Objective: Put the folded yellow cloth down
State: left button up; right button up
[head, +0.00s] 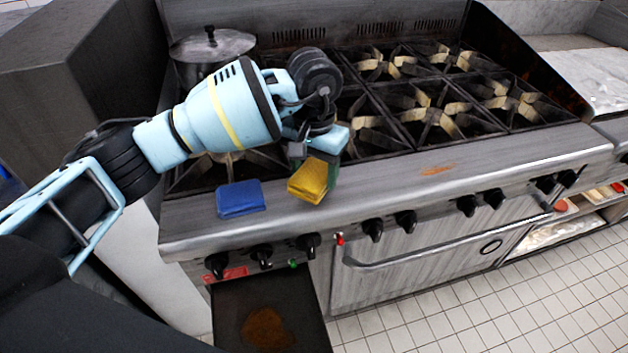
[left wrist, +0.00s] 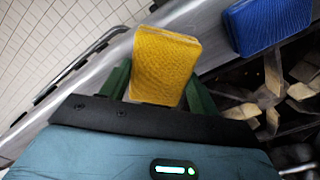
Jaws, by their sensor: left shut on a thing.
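The folded yellow cloth (head: 309,180) is in my left gripper (head: 318,172), over the steel front ledge of the stove. In the left wrist view the yellow cloth (left wrist: 164,66) sits between the two green fingers of my left gripper (left wrist: 158,92), which is shut on it. I cannot tell whether the cloth touches the ledge. A folded blue cloth (head: 240,198) lies on the ledge to the left of it, apart from it. The blue cloth also shows in the left wrist view (left wrist: 268,24). My right gripper is not in view.
The stove's front ledge (head: 400,180) is clear to the right, apart from a brown stain. Black burner grates (head: 440,105) lie behind it. A lidded pot (head: 212,48) stands at the back left. Knobs and an oven handle (head: 450,240) stick out below the ledge.

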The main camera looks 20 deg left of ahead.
aim_at(314, 172)
pick_arm(q)
jog(key=shift+f, duration=2)
jog(key=o, duration=1)
jog(key=shift+r, duration=0.1)
notch_tip(314, 172, up, 12)
jog(key=shift+r, duration=0.15)
